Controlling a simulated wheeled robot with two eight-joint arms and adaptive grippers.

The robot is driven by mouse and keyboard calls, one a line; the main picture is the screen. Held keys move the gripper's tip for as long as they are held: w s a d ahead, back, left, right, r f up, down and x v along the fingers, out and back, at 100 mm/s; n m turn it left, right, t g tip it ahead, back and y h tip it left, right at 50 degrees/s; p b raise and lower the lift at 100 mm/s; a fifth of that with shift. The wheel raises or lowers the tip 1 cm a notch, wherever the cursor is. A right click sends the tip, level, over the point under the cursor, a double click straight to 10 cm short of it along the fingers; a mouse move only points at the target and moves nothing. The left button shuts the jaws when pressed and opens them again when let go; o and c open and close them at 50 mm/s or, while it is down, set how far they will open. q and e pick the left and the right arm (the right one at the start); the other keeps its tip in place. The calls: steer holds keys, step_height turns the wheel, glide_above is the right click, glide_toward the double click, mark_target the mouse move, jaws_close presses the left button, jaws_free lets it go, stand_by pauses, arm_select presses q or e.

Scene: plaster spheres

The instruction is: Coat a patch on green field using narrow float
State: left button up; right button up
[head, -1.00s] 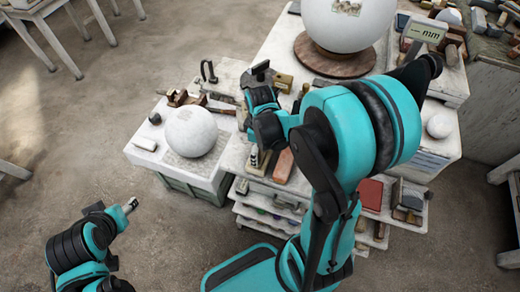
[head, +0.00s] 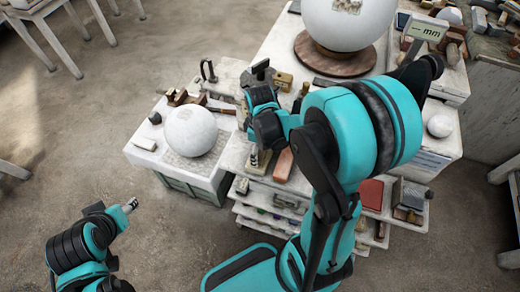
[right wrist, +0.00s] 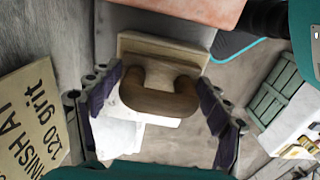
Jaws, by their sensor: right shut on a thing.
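My right gripper (right wrist: 160,105) is shut on the brown handle of a float (right wrist: 155,98). The float's pale, narrow board (right wrist: 135,44) shows behind the handle in the right wrist view. In the head view the same gripper (head: 258,75) is above the work table, and the float cannot be made out there. A large white sphere (head: 340,28) with a small marked patch stands on a round brown base (head: 318,59) at the top. I cannot make out a green field. My left gripper (head: 131,204) is over the floor at lower left; its fingers are too small to read.
A smaller white sphere (head: 191,131) stands on a low side table (head: 142,157) at the left. Hand tools (head: 186,98) lie behind it. A red-brown block (head: 283,165) is near the table's front. A display (head: 430,31) stands at upper right.

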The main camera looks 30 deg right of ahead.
steer(key=shift+s, duration=0.1)
stand_by(0.4)
steer(key=shift+r+p, duration=2.8)
steer(key=shift+r, duration=0.7)
arm_select(q)
step_height(320, 180, up, 5)
steer(key=shift+r, duration=0.2)
arm_select(e)
steer(key=shift+f, duration=0.1)
